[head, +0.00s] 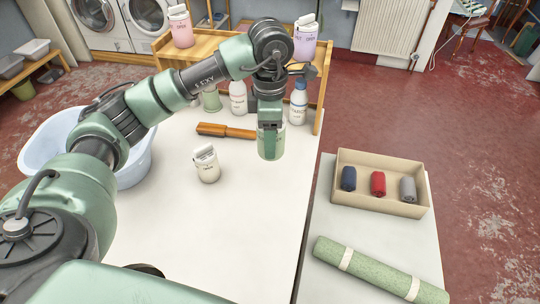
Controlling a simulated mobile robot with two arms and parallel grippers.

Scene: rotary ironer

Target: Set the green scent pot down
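The green scent pot (271,150) is a pale green cylinder near the right edge of the white table (225,235). My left gripper (270,127) points down from above and is shut on its upper part. The pot is upright. The gripper hides much of its top, and I cannot tell whether its base touches the table. My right gripper is not in view.
A blue-white basin (136,160) sits left. The front table is clear.

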